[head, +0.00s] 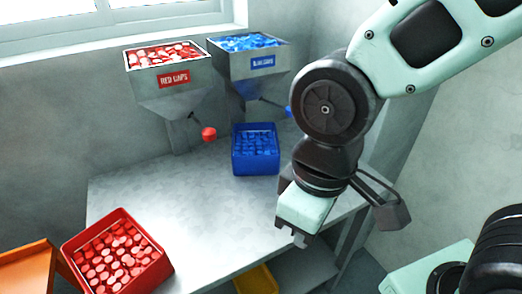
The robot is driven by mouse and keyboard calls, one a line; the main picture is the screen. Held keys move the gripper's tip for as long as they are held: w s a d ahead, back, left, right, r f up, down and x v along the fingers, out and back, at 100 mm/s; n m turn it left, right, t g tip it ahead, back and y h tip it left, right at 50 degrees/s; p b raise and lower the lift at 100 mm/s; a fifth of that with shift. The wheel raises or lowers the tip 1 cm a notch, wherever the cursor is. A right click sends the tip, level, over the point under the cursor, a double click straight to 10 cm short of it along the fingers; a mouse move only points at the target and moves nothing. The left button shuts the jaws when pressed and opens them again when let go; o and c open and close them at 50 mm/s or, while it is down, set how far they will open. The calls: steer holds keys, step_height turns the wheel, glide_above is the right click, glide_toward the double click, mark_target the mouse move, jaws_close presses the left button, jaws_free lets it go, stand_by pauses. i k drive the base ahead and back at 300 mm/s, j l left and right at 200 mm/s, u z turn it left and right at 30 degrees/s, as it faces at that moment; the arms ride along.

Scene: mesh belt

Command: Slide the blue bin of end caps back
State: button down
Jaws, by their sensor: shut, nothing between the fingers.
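The blue bin (236,165) is full of blue end caps and stands upright on the grey table, near its back, in front of the blue-caps hopper (247,88). My gripper (292,235) points down at the table's right front edge, to the right of the bin and nearer the camera. It is shut and empty, and apart from the bin. The bin's far side and the surface behind it are partly hidden.
A red-caps hopper (170,98) with a red knob (209,134) stands left of the blue one. A red bin of red caps (160,273) sits at front left beside an orange box (28,268). A yellow bin (257,280) is below the table. The table's middle (190,210) is clear.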

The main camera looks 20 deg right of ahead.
mark_target(256, 150)
steer(key=i+j+u, duration=0.25)
steer(key=u, duration=0.2)
steer(key=i+u, duration=0.4)
steer(key=i+j, duration=0.05)
steer(key=i, duration=0.05)
